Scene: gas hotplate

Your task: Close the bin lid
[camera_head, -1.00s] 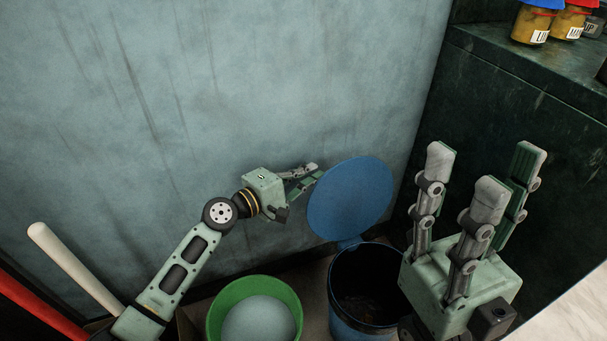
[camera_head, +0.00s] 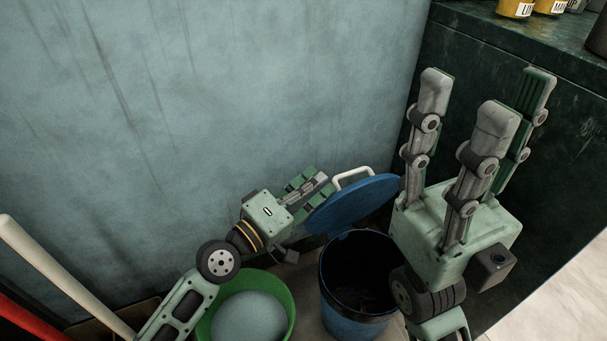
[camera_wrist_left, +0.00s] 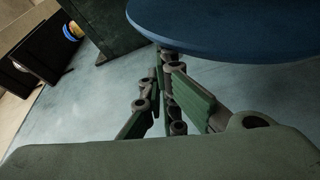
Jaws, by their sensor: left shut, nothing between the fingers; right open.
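The blue bin (camera_head: 352,318) stands with its mouth open and its dark inside showing in the head view. In the left wrist view the lid (camera_wrist_left: 230,25) spans the top right, above the fingers (camera_wrist_left: 165,95). My right gripper (camera_head: 475,100) is open and empty, fingers up, right of the bin.
A green bucket (camera_head: 287,305) with a pale round thing inside stands left of the bin. A wall rises behind. A dark green counter (camera_head: 500,45) with jars (camera_head: 515,8) is at right. A white pole (camera_head: 60,275) and a red one lean at left.

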